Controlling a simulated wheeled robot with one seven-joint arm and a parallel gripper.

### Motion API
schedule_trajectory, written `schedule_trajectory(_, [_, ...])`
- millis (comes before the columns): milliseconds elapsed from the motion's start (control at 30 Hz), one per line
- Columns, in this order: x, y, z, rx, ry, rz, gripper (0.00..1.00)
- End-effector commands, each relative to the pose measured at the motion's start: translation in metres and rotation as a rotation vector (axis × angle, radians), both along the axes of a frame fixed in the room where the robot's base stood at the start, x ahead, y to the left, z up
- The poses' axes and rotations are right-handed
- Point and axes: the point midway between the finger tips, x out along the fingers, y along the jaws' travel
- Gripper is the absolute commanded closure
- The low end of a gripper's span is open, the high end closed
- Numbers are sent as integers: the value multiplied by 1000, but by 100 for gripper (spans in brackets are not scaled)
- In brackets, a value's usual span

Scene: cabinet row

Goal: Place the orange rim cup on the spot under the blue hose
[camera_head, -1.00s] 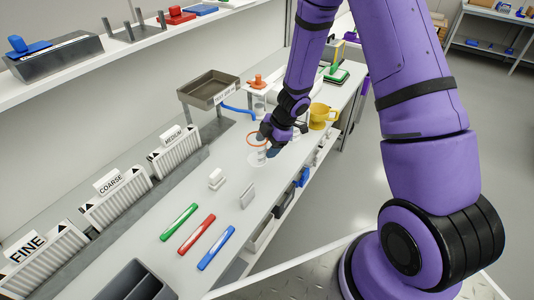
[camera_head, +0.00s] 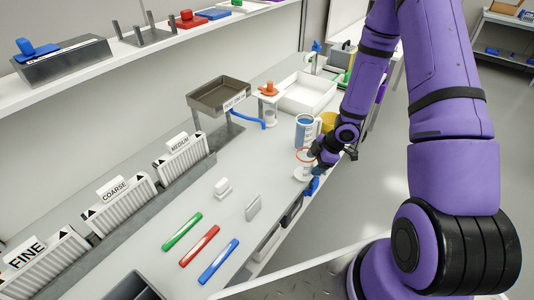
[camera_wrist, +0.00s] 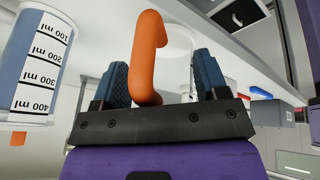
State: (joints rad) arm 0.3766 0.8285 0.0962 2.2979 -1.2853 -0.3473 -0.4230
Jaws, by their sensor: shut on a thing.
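The orange rim cup (camera_head: 304,165) is a clear-white cup with an orange rim and a wide pale base. It is at the front edge of the bench, upright as far as I can tell. My gripper (camera_head: 316,156) is at its right side. In the wrist view the blue fingers of my gripper (camera_wrist: 160,80) stand on both sides of an orange handle (camera_wrist: 148,55), with the white cup body behind.
A blue-and-white measuring jug (camera_head: 304,132) stands close behind the cup and shows large in the wrist view (camera_wrist: 38,65). A clear container with an orange top (camera_head: 269,100) is near the hose end. A white bin (camera_head: 307,92) is farther back. Bench between hose and cup looks clear.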

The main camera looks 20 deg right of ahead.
Motion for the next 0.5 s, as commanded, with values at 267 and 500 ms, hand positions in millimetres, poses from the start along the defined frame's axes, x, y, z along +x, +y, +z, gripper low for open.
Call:
schedule_trajectory(267, [47, 35, 0, 0, -2, 3, 57])
schedule_trajectory(500, [88, 65, 0, -1, -2, 3, 57])
